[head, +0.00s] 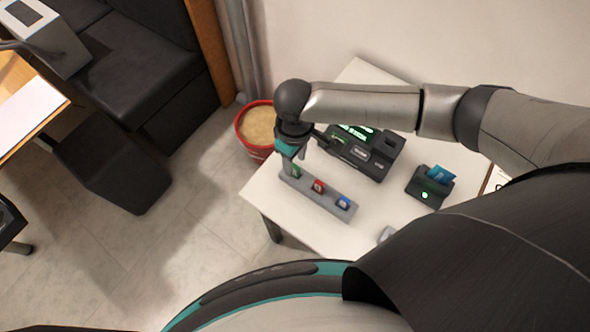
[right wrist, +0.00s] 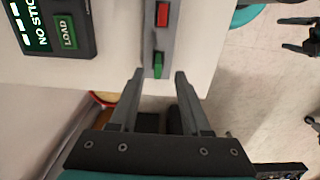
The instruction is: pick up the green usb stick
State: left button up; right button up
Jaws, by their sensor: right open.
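The green usb stick (right wrist: 158,67) sits in the end of a grey holder strip (right wrist: 150,46) on the white table. It also shows in the head view (head: 296,172), partly hidden by my right gripper. My right gripper (right wrist: 155,74) is open, with its fingertips to either side of the holder's green end. In the head view my right gripper (head: 288,170) hangs over that end of the holder (head: 318,197). I cannot tell how high the fingertips are above the stick. My left gripper is not in view.
A red stick (head: 318,187) and a blue stick (head: 343,203) stand in the same holder. A dark machine with a lit screen (head: 365,150) and a small black box with a blue card (head: 430,186) are on the white table (head: 262,196). A red-rimmed bin (head: 257,126) stands beyond the table's edge.

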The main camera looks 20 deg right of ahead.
aim_at(295, 166)
jog(key=f, duration=0.2)
jog(key=f+b, duration=0.1)
jog(key=f, duration=0.1)
jog(key=shift+w+f, duration=0.2)
jog(key=shift+f, duration=0.05)
jog(key=shift+c, duration=0.2)
grip_shut()
dwell(1.0)
